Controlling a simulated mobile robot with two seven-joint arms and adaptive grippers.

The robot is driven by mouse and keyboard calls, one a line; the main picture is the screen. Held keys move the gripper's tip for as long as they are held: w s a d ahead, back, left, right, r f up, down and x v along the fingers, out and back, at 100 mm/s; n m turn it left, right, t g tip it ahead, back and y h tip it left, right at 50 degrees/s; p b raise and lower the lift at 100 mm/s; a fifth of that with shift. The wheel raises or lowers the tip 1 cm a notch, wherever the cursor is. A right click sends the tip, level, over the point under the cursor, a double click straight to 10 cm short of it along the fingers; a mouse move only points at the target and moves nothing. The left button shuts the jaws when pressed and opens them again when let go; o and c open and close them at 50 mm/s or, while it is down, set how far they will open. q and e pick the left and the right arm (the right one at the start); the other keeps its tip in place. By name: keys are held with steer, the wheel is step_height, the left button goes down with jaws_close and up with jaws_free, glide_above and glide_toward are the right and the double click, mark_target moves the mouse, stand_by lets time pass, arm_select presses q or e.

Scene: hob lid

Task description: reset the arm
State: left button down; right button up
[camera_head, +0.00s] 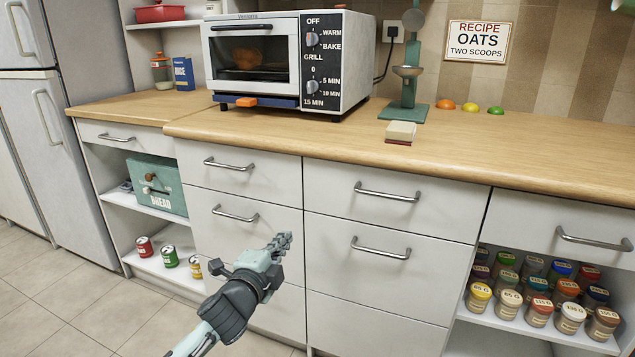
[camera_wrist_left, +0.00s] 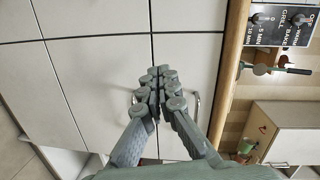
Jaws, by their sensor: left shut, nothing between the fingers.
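My left gripper (camera_head: 281,243) is in front of the lower white drawers in the head view, below the counter edge. Its fingers are together and hold nothing. In the left wrist view the shut fingers (camera_wrist_left: 157,78) point at the white drawer fronts, and a drawer handle (camera_wrist_left: 196,105) shows partly behind them. I cannot tell from these views how far the fingers are from the drawer fronts. My right gripper is in neither view.
The wooden counter (camera_head: 450,138) carries a toaster oven (camera_head: 285,60), a green stand (camera_head: 402,112) and a small block (camera_head: 400,132). Drawer handles (camera_head: 382,248) jut out nearby. Open shelves hold a bread box (camera_head: 172,198), cans, and several lidded jars (camera_head: 538,312). Tiled floor (camera_head: 65,310) is clear at left.

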arm_select(q)
steer(key=s+a+f+n+g+y, duration=0.25)
steer(key=s+a+f+n, duration=0.35)
steer(key=f, duration=0.4)
steer(key=s+a+f+n+g+y, duration=0.2)
steer(key=s+a+f+n+g, duration=0.2)
steer(key=s+f, duration=0.5)
steer(key=s+a+f+n+g, duration=0.2)
steer(key=s+f, duration=0.3)
steer(key=s, duration=0.5)
steer(key=s+a+f+n+g, duration=0.3)
steer(key=s+f+n+g, duration=0.2)
steer(key=s, duration=0.6)
steer(key=shift+s+a+f+y, duration=0.25)
steer(key=shift+f+y, duration=0.1)
steer(key=shift+f, duration=0.35)
